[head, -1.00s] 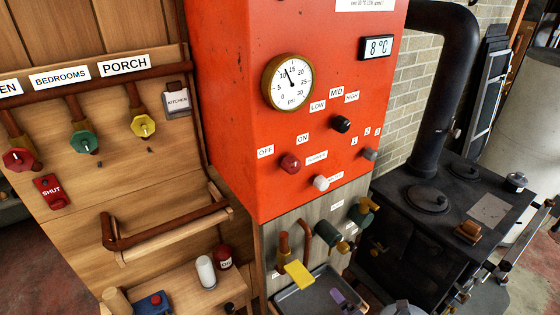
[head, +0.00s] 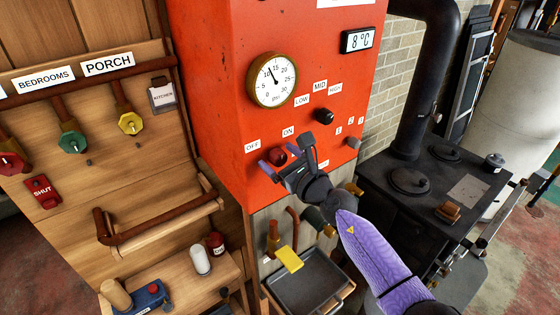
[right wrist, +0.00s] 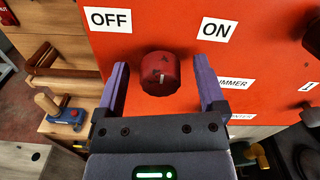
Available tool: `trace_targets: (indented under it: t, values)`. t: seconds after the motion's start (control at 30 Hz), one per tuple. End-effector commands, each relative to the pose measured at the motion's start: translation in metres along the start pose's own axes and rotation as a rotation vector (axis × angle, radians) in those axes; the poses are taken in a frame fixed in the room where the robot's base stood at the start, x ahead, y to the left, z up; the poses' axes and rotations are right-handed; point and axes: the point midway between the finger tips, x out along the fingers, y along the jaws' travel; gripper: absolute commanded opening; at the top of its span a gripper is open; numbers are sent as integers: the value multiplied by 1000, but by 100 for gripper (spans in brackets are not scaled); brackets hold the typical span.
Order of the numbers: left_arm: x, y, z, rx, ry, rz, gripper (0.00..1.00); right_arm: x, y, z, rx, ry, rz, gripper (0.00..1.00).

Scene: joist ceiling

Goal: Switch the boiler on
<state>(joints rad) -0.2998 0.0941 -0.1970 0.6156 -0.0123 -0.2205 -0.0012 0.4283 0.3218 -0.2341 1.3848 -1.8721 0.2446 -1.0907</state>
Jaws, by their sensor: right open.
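The boiler (head: 210,75) is a tall orange-red cabinet with a pressure gauge (head: 272,80) and a display reading 8 °C (head: 358,40). A red knob (right wrist: 160,74) sits on its front, with the OFF label (right wrist: 109,19) at its upper left and the ON label (right wrist: 216,29) at its upper right. I cannot tell which label its pale mark points to. My right gripper (head: 286,155) is open, its purple fingers on either side of the knob; in the right wrist view a gap shows on both sides. My left gripper is not in view.
A black knob (head: 324,116) under LOW, MID and HIGH and a grey knob (head: 353,142) are to the right. A metal tray (head: 305,278) is below. A black stove (head: 420,210) stands at the right. Valves and a wooden panel (head: 80,160) are at the left.

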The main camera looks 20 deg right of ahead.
Motion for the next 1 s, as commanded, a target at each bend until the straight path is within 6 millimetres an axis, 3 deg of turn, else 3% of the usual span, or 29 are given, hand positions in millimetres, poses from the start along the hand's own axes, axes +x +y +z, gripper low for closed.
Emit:
trace_targets:
  t: [0.2,0.23,0.63,1.0]
  values:
    - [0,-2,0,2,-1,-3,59,1,0,1,0,0,0,90]
    - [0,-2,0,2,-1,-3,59,1,0,0,0,0,0,85]
    - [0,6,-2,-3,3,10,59,0,0,0,1,0,0,1]
    - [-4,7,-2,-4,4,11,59,0,0,1,66,0,0,0]
